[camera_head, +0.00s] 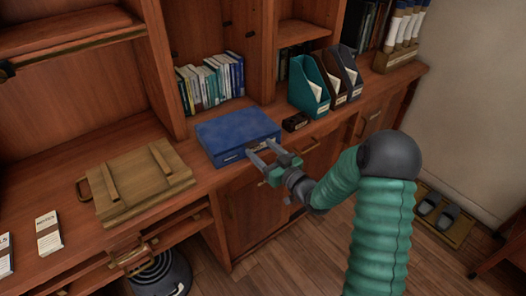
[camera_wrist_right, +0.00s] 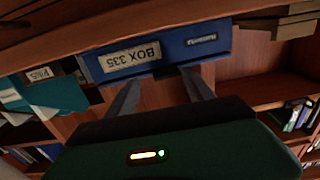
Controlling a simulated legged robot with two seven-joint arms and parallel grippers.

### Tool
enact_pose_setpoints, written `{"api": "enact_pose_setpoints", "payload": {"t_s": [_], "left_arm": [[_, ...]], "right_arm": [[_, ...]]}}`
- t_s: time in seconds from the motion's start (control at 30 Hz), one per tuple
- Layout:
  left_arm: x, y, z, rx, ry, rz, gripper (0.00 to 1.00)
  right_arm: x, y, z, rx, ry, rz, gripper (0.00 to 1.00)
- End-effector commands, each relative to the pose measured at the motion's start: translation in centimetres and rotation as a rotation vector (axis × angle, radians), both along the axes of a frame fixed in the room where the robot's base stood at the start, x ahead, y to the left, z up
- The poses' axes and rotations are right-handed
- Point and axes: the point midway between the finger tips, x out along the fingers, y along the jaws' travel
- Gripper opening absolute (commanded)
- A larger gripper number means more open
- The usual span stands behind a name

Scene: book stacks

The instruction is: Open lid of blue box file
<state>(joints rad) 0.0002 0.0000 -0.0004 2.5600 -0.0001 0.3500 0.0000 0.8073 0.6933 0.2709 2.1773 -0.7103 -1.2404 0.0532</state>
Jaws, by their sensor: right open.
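The blue box file (camera_head: 237,131) lies flat on the wooden counter in the head view, its lid down. In the right wrist view the blue box file (camera_wrist_right: 190,45) shows its front face with a label reading "BOX 335", upside down. My right gripper (camera_head: 262,152) is open, with its two fingers pointing at the front face of the box file. In the right wrist view the fingertips of the right gripper (camera_wrist_right: 160,75) are close to the box's front edge; I cannot tell whether they touch it. Nothing is between the fingers. My left gripper is not in view.
A wooden case (camera_head: 138,178) lies left of the box file. A small dark block (camera_head: 295,122) and a teal magazine file (camera_head: 309,87) stand to its right. Books (camera_head: 211,83) fill the shelf behind. An open drawer (camera_head: 133,252) juts out at the lower left.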

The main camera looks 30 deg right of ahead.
Motion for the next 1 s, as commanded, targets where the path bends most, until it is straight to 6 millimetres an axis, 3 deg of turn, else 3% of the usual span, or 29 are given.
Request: {"api": "enact_pose_setpoints", "payload": {"t_s": [0.17, 0.63, 1.0], "left_arm": [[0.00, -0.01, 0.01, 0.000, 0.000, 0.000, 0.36], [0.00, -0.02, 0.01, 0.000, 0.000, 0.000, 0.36], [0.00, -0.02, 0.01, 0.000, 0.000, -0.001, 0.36]], "right_arm": [[-0.04, -0.21, -0.05, 0.001, 0.000, -0.001, 0.60], [-0.08, -0.15, -0.01, 0.000, 0.000, -0.002, 0.00], [-0.08, -0.15, -0.04, 0.000, 0.000, -0.001, 0.00]]}}
